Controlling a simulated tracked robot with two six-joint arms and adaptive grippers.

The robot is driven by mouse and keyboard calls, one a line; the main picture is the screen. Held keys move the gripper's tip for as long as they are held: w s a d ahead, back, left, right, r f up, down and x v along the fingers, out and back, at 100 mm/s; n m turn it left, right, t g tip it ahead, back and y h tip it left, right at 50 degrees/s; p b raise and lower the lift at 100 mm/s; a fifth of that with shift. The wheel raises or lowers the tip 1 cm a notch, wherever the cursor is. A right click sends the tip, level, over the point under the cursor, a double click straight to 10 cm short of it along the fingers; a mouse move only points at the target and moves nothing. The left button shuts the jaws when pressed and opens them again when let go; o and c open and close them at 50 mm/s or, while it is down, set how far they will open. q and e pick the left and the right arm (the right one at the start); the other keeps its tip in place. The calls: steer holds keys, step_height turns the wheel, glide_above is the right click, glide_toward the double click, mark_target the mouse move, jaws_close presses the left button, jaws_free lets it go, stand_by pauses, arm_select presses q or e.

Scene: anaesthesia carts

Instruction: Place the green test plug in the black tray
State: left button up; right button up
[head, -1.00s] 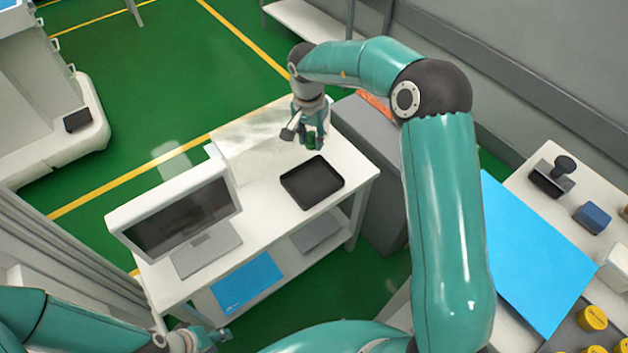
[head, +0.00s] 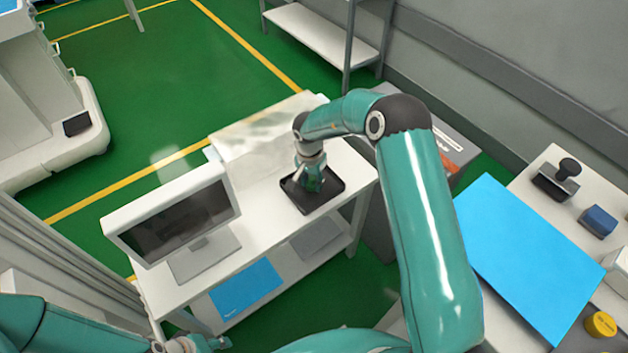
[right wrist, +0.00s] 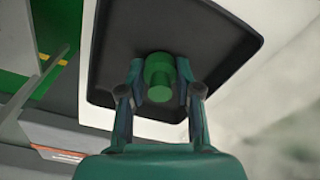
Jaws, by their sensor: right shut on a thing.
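The black tray (head: 330,197) lies on the white table, right of the monitor. My right gripper (head: 311,188) is over the tray, pointing down. In the right wrist view the right gripper (right wrist: 160,85) is shut on the green test plug (right wrist: 159,75), with one finger on each side of it. The tray floor (right wrist: 205,45) shows behind the plug. I cannot tell whether the plug touches the tray floor. In the head view the plug is mostly hidden by the fingers. My left gripper (head: 205,345) shows only in part at the bottom edge, its fingers unclear.
A monitor (head: 175,215) stands left of the tray on the white table (head: 255,225). A clear panel (head: 262,135) rises along the table's back edge. A grey cabinet (head: 445,130) stands close on the right. A side table at right holds a blue mat (head: 525,255), a stamp and a blue block.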

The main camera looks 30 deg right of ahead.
mark_target(311, 180)
steer(key=shift+f, duration=0.1)
steer(key=o, duration=0.9)
steer(key=r, duration=0.8)
steer(key=r+p, duration=0.1)
steer(key=r, duration=0.3)
steer(key=shift+s+a+r, duration=0.1)
steer(key=shift+s+a, duration=0.1)
steer(key=shift+a, duration=0.1)
